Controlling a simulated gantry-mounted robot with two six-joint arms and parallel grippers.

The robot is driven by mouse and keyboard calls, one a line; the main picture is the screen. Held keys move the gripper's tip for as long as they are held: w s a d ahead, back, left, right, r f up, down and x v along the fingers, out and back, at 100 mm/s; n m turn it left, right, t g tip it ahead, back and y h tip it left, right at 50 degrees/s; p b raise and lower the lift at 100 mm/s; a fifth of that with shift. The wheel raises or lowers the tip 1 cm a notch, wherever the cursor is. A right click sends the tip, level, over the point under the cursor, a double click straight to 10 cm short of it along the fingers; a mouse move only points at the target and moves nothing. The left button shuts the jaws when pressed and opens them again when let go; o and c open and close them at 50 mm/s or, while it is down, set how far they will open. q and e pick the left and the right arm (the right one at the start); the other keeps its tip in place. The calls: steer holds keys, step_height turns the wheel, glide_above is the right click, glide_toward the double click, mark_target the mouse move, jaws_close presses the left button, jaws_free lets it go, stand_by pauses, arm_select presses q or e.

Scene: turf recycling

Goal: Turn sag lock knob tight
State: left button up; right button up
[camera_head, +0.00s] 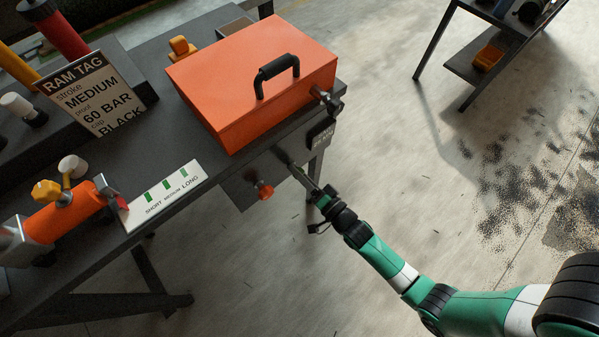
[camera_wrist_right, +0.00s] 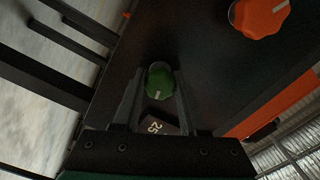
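In the right wrist view a round green knob (camera_wrist_right: 160,82) with a pale mark sits between the two fingertips of my right gripper (camera_wrist_right: 159,92). The knob nearly fills the gap; I cannot tell whether both fingers touch it. An orange knob (camera_wrist_right: 260,16) with a white line is at the upper right, apart from the gripper. In the head view my right gripper (camera_head: 293,165) reaches the dark panel (camera_head: 238,187) below the table edge. The orange knob (camera_head: 265,190) shows there to the left of the fingers. No label names the sag lock knob legibly. My left gripper is out of view.
An orange case (camera_head: 250,85) with a black handle stands on the dark table. An orange cylinder (camera_head: 68,218), a stroke card (camera_head: 162,197) and a ram tag (camera_head: 92,93) are at the left. A small dark tag (camera_wrist_right: 158,124) shows between the gripper fingers.

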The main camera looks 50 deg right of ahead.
jaws_close()
steer(key=shift+n, duration=0.4)
steer(key=n, duration=0.9)
steer(key=shift+n, duration=0.4)
steer(key=n+b, duration=0.1)
steer(key=n, duration=0.3)
steer(key=shift+n, duration=0.3)
steer(key=o, duration=0.8)
jaws_free()
